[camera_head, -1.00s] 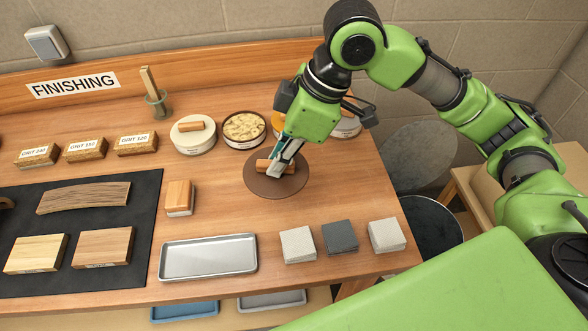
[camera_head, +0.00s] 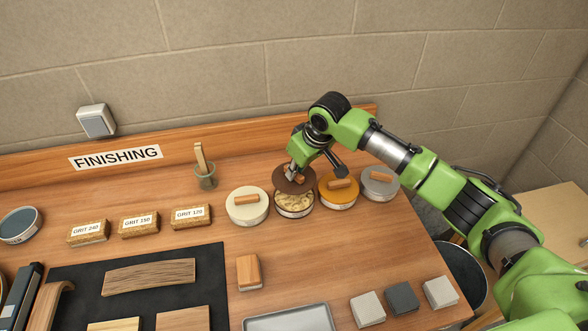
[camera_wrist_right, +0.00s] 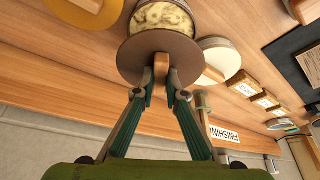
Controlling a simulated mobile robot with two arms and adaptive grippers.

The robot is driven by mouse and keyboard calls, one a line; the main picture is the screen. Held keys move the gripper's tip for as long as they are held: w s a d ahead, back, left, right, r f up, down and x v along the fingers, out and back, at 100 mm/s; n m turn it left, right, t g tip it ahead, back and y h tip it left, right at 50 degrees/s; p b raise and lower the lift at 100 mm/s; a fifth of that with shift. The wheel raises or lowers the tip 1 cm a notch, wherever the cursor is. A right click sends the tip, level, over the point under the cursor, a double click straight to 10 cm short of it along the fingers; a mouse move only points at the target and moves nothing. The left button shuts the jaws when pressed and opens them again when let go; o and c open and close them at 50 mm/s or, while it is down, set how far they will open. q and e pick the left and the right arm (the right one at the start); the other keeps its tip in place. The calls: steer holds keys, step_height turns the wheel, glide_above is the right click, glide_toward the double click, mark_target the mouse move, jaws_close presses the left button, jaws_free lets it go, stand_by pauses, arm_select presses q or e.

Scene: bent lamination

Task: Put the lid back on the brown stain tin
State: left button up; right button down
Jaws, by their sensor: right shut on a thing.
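The brown lid (camera_head: 283,184) is a flat disc with a wooden grip bar. My right gripper (camera_head: 297,175) is shut on that bar, with the fingers on either side of it in the wrist view (camera_wrist_right: 161,72). The stain tin (camera_head: 294,211) is round and open, with mottled cream contents showing at its front. In the head view the lid overlaps the rear of the tin. In the wrist view the lid (camera_wrist_right: 135,58) covers part of the tin (camera_wrist_right: 163,17) and is off-centre from it. Whether they touch I cannot tell. My left gripper is out of view.
A white-lidded tin (camera_head: 247,214) stands left of the open tin. An amber-lidded tin (camera_head: 338,198) and a grey-lidded tin (camera_head: 380,190) stand close on its right. A jar with a brush (camera_head: 205,178) is at the back.

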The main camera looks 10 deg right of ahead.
mark_target(296, 181)
steer(key=shift+f, duration=0.35)
steer(key=shift+s+d+f+b, duration=0.1)
steer(key=shift+f+b, duration=0.2)
steer(key=shift+b, duration=0.3)
step_height(296, 181, down, 3)
steer(key=b, duration=0.3)
steer(key=shift+r, duration=0.1)
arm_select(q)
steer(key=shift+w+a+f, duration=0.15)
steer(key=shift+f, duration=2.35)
arm_select(e)
steer(key=shift+f, duration=1)
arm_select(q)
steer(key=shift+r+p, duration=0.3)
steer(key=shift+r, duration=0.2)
arm_select(e)
steer(key=shift+r, duration=0.1)
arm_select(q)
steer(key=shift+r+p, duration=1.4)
arm_select(e)
steer(key=shift+f, duration=0.2)
steer(key=c, duration=1.5)
jaws_free()
